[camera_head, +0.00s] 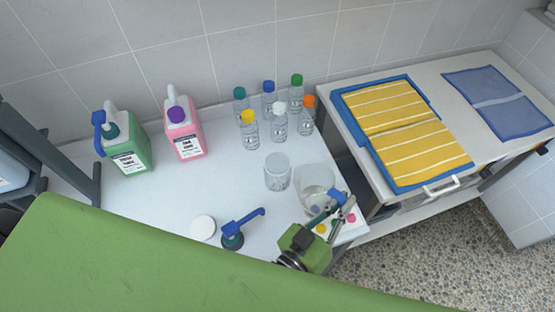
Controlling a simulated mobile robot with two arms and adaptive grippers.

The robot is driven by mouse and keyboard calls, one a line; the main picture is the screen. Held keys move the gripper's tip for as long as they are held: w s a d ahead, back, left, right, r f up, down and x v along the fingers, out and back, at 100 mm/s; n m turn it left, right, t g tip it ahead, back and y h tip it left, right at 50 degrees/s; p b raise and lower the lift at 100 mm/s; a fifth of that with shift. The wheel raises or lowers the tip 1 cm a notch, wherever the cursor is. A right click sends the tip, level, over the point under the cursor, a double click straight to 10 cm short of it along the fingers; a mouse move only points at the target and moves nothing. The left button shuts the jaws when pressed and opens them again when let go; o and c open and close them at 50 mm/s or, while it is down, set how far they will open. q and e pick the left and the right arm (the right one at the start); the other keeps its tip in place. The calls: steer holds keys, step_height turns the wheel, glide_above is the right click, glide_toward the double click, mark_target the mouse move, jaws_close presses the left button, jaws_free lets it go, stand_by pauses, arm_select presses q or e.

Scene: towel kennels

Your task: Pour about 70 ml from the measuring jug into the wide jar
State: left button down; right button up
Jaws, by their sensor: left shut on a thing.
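The clear measuring jug (312,180) stands out at the right part of the white table, with a blue handle (337,197) on its lower right. My left gripper (334,208) is shut on the jug at the handle. The jug looks close to upright; I cannot tell whether its base touches the table or how much liquid it holds. The gripper hides part of its lower side. The clear wide jar (277,172) stands upright and uncapped just left of the jug, with a small gap between them. My right gripper is not in view.
A white lid (203,228) and a blue pump head (233,239) lie in front. Several capped bottles (250,132) stand behind the jar. Green (130,155) and pink (186,138) containers stand left. Yellow striped towels (405,135) lie on the right-hand cabinet. The table's middle left is clear.

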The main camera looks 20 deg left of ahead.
mark_target(335, 193)
arm_select(q)
steer(key=shift+w+a+r+n+b, duration=0.2)
steer(key=shift+w+a+r+n, duration=0.1)
steer(key=shift+a+n, duration=0.2)
steer(key=shift+w+a+r+n+b, duration=0.15)
steer(key=shift+w+a+n, duration=0.1)
steer(key=shift+a+n, duration=0.25)
steer(key=shift+w+a+r+n, duration=0.15)
steer(key=shift+a+r+n, duration=0.1)
steer(key=shift+n, duration=0.05)
steer(key=w+a+r+n+p, duration=0.2)
steer(key=a+r+n, duration=0.2)
steer(key=r+n, duration=0.1)
steer(key=shift+w+a+r, duration=0.3)
steer(key=shift+r, duration=0.15)
steer(key=shift+w+a+r+n+p, duration=0.2)
steer(key=shift+a+r+n+p, duration=0.15)
steer(key=shift+n+p, duration=0.2)
steer(key=shift+w+a+r+n, duration=0.15)
steer(key=shift+a+r+n, duration=0.1)
steer(key=shift+r+n, duration=0.1)
